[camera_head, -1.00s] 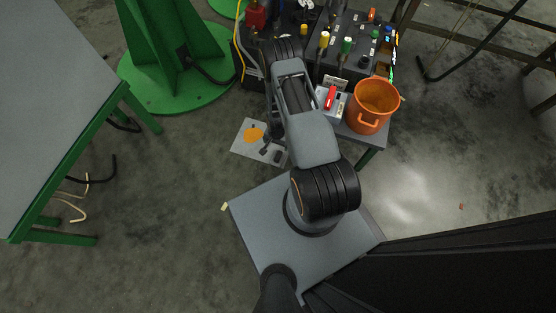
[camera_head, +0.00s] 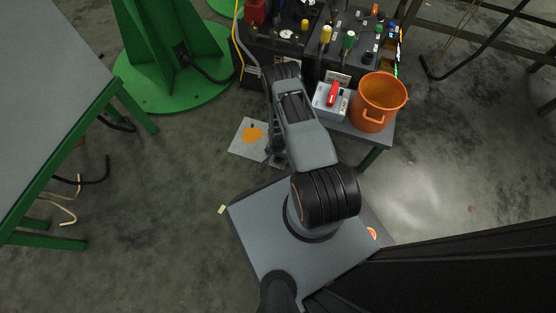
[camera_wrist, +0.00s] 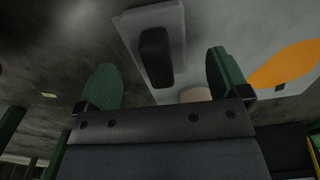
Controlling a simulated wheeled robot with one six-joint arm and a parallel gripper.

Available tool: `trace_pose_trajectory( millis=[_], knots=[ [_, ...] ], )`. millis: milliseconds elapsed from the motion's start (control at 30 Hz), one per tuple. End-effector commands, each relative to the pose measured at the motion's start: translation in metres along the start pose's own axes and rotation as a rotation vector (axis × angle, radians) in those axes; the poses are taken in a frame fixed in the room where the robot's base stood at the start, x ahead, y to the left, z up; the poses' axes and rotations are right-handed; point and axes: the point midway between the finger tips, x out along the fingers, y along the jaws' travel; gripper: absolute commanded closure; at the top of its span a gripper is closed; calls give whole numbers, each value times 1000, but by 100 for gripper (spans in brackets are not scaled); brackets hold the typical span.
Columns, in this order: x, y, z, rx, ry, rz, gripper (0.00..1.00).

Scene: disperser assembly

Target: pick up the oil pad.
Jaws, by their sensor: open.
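A light grey block with a black strip on it, likely the oil pad (camera_wrist: 174,25), lies ahead of my gripper in the wrist view, between the lines of the two fingers. My gripper (camera_wrist: 163,60) is open, with its green fingertips spread and nothing seen between them. A pale sheet with an orange patch (camera_head: 252,134) lies on the floor in the head view. The orange patch also shows at the right of the wrist view (camera_wrist: 285,65). My arm hides part of the sheet and most of the gripper in the head view.
An orange bucket (camera_head: 368,121) and a grey box with a red switch (camera_head: 333,95) stand on a low table at the right. Control panels (camera_head: 345,40) stand behind. A green-framed table (camera_head: 50,100) is at the left. Open floor lies between.

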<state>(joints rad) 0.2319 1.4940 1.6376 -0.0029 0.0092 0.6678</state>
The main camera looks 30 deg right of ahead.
Motion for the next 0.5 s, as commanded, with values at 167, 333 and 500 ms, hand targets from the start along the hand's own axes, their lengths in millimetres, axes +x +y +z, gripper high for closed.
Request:
trace_pose_trajectory(
  millis=[167, 333, 500],
  knots=[
    [29, 1, 0, 0, 0, 1, 6],
    [31, 1, 0, 0, 0, 1, 6],
    [30, 1, 0, 1, 0, 1, 12]
  ],
)
